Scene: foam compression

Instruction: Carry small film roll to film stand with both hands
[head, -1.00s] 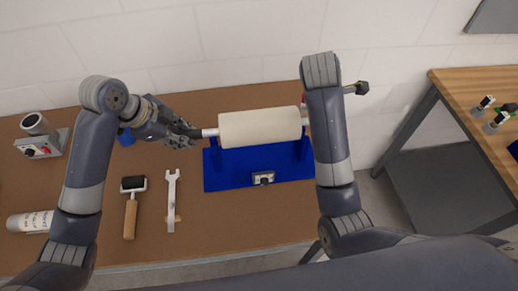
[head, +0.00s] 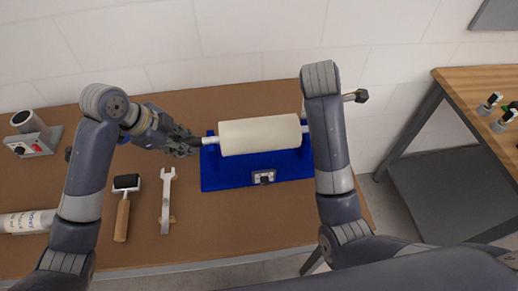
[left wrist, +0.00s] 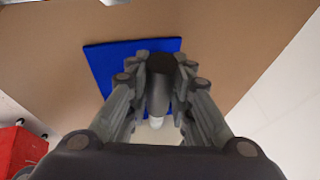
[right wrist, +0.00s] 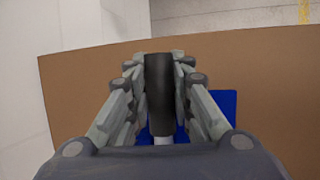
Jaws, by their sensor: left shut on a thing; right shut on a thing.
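The small film roll (head: 260,135), a cream cylinder with a thin core, lies level over the blue film stand (head: 240,178) in the head view. Whether its core touches the stand's uprights I cannot tell. My left gripper (head: 190,142) is shut on the dark left end of the core; that end shows between its fingers in the left wrist view (left wrist: 160,85). My right gripper (right wrist: 160,88) is shut on the dark right end of the core in the right wrist view.
On the brown table (head: 210,220) lie a roller with a wooden handle (head: 122,210), a wrench (head: 166,200) and a white canister (head: 28,222). A grey device (head: 35,135) stands at the far left. A separate wooden table (head: 465,95) is at the right.

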